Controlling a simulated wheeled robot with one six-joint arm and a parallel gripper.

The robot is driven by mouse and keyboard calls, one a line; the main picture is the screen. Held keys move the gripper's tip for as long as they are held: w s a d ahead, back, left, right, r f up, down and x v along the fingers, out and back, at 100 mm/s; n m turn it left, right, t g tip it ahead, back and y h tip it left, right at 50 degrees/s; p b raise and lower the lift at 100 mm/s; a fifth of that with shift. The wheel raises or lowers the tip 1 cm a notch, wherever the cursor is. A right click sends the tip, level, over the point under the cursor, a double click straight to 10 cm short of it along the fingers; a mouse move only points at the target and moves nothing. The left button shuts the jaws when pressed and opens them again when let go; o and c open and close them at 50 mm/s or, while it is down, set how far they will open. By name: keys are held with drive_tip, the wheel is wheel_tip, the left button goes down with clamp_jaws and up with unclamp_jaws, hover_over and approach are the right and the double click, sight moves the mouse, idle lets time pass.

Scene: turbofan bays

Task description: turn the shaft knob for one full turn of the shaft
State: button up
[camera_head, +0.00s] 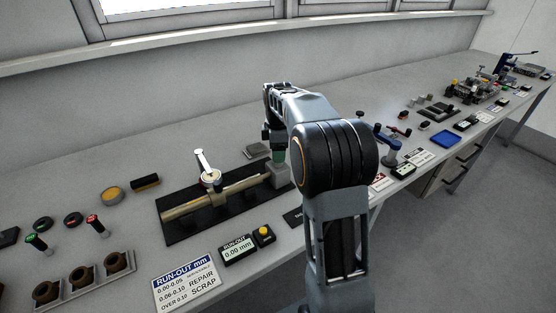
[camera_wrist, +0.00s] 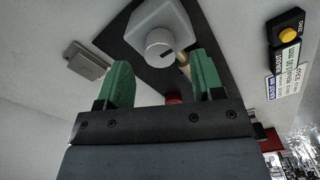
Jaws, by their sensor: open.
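The shaft (camera_head: 225,195) is a brass rod lying along a black base plate (camera_head: 180,232). Its right end meets a pale grey block (camera_head: 279,180). The knob (camera_wrist: 159,42) is a pale disc with a dark mark on the block's face in the wrist view; my arm hides it in the head view. My gripper (camera_head: 277,154) is above and beside the block. In the wrist view my gripper (camera_wrist: 162,63) has its two green fingers spread, with the knob just beyond and between their tips. I cannot tell the exact gap; nothing is held.
A dial gauge (camera_head: 209,176) stands over the shaft. A run-out display (camera_head: 237,250) with a yellow button (camera_head: 264,235) and a sign (camera_head: 185,282) lie in front. A small grey plate (camera_head: 256,150) lies behind the block. Cups (camera_head: 82,276) stand at left.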

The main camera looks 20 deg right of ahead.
drive_tip(key=shift+f, duration=1.85)
drive_tip(key=shift+c, duration=0.4)
drive_tip(key=c, duration=0.8)
drive_tip(key=shift+c, duration=0.2)
